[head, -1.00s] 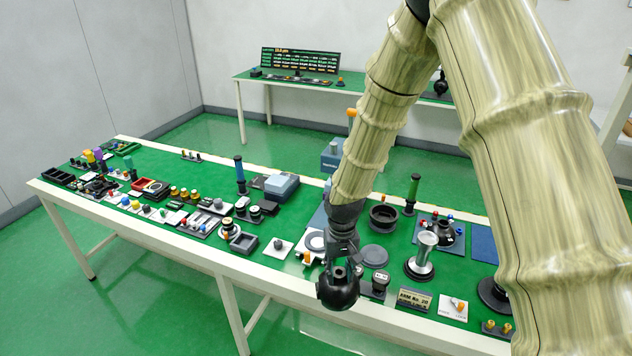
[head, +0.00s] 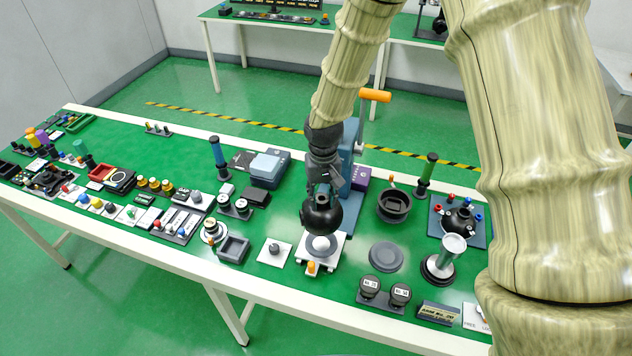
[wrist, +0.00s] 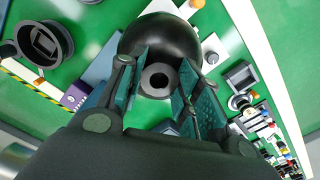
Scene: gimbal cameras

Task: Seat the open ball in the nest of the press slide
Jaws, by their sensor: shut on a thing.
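The open ball (head: 318,218) is a black sphere with a round collar and hole on top. My gripper (head: 322,190) is shut on its collar. In the wrist view the ball (wrist: 178,33) shows between the fingers (wrist: 160,88), with the hole facing the camera. The press slide (head: 337,252) is a white plate with a grey round nest and a pale domed centre, with an orange knob (head: 311,268) at its front. The ball hangs over the back part of the nest and appears above it; any contact is hidden. The blue press (head: 350,150) with its orange handle (head: 375,95) stands behind.
A grey disc (head: 386,256) lies right of the slide, with two labelled dark pots (head: 384,290) in front of it. A dark ring-shaped holder (head: 393,205) stands behind. A white plate with a grey knob (head: 274,250) and a grey tray (head: 233,249) lie to the left.

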